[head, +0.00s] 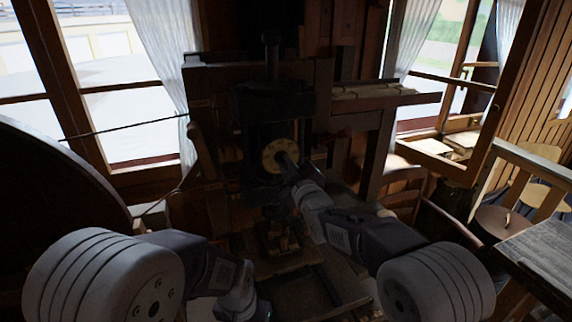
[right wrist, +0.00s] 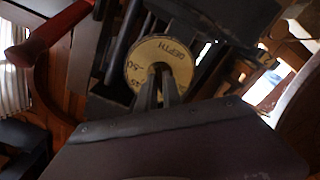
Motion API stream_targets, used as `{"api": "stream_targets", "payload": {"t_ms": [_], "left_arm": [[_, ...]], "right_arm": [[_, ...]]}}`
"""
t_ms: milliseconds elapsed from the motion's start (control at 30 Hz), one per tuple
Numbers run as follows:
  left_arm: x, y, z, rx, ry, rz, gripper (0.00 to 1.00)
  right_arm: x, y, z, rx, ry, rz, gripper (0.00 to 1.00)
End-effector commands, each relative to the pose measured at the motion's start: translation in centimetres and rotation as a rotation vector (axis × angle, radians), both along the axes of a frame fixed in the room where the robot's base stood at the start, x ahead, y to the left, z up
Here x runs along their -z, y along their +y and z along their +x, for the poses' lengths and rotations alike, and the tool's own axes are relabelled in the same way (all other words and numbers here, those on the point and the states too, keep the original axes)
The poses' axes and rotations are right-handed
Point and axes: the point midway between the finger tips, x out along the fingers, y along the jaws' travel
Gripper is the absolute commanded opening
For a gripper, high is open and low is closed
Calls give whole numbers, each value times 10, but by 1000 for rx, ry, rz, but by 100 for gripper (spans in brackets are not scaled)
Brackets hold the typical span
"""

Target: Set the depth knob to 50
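The depth knob has a round pale-yellow dial (head: 279,153) on the dark machine in the middle of the head view. In the right wrist view the dial (right wrist: 136,66) shows the word DEPTH and small numbers at its left side, too blurred to read surely. My right gripper (head: 287,163) reaches the dial's middle from the front right. In the right wrist view its two fingers (right wrist: 159,80) lie close together on the knob's dark centre, which they mostly hide. My left arm hangs at the lower left, with its gripper out of sight.
The dark machine frame (head: 322,90) stands around the dial, with a ledge (head: 375,97) at its right. A large dark wheel (head: 50,185) fills the left side. A wooden table (head: 545,250) stands at the right edge. A red handle (right wrist: 50,38) shows in the wrist view.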

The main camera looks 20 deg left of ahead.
Motion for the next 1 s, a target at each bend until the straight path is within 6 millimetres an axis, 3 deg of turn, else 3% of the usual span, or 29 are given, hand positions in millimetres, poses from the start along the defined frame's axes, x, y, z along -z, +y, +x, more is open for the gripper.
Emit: {"api": "stream_targets", "payload": {"t_ms": [467,1000], "left_arm": [[12,0,0,0,0,0,36],[54,0,0,0,0,0,36]], "right_arm": [[3,0,0,-1,47,70,0],[4,0,0,-2,313,464,0]]}}
